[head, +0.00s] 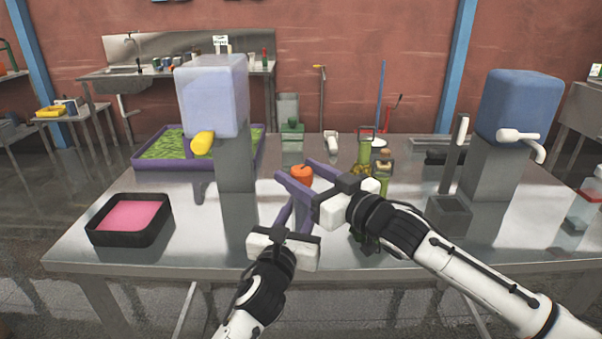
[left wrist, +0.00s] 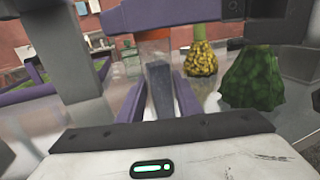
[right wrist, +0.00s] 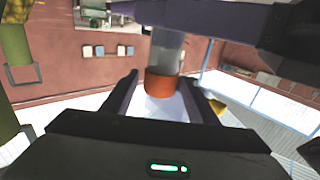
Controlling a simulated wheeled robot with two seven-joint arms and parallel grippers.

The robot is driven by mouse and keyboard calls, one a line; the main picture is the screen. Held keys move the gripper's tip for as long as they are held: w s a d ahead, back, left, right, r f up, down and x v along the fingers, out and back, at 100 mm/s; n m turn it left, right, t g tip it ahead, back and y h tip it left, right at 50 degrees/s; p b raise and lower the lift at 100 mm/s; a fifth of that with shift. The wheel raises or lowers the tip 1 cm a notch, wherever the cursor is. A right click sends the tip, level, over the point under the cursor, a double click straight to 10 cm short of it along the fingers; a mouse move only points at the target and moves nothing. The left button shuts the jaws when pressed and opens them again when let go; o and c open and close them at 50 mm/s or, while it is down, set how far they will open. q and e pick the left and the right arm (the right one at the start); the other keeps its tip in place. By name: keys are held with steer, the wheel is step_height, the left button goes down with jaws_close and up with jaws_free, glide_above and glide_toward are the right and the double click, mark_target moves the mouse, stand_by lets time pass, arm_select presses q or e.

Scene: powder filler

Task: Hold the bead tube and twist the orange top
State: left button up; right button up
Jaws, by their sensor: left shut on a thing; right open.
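The bead tube is upright over the middle of the table, mostly hidden behind my fingers in the head view. Its orange top (head: 301,174) shows there. In the left wrist view the grey tube (left wrist: 160,90) stands between the purple fingers of my left gripper (left wrist: 159,82). My left gripper (head: 296,200) is shut on the tube below the top. My right gripper (head: 293,169) is open, its fingers on either side of the orange top. In the right wrist view, the orange top (right wrist: 160,82) sits between the spread fingers (right wrist: 163,88); contact cannot be told.
A black tray with pink contents (head: 95,235) is at front left, a purple-rimmed green tray (head: 140,165) behind it. Tank dispensers stand left (head: 212,95) and right (head: 515,105). Green flasks (head: 364,150) are close behind my right gripper. The front table edge is clear.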

steer(key=shift+w+a, duration=0.15)
steer(key=shift+w, duration=0.05)
steer(key=c, duration=1.1)
steer(key=shift+o, duration=0.2)
steer(key=shift+s+a+m+t+h, duration=0.25)
steer(key=shift+a+m+t+h, duration=0.15)
steer(key=shift+h, duration=0.1)
steer(key=m+t+h, duration=0.2)
steer(key=h, duration=0.1)
steer(key=shift+w+d+r+m, duration=0.1)
steer(key=shift+d+r+m, duration=0.05)
steer(key=shift+m, duration=0.15)
steer(key=shift+d+m+h, duration=0.2)
steer(key=shift+m+h, duration=0.2)
steer(key=shift+h, duration=0.5)
steer(key=shift+w, duration=0.1)
steer(key=o, duration=1.1)
steer(key=shift+c, duration=0.2)
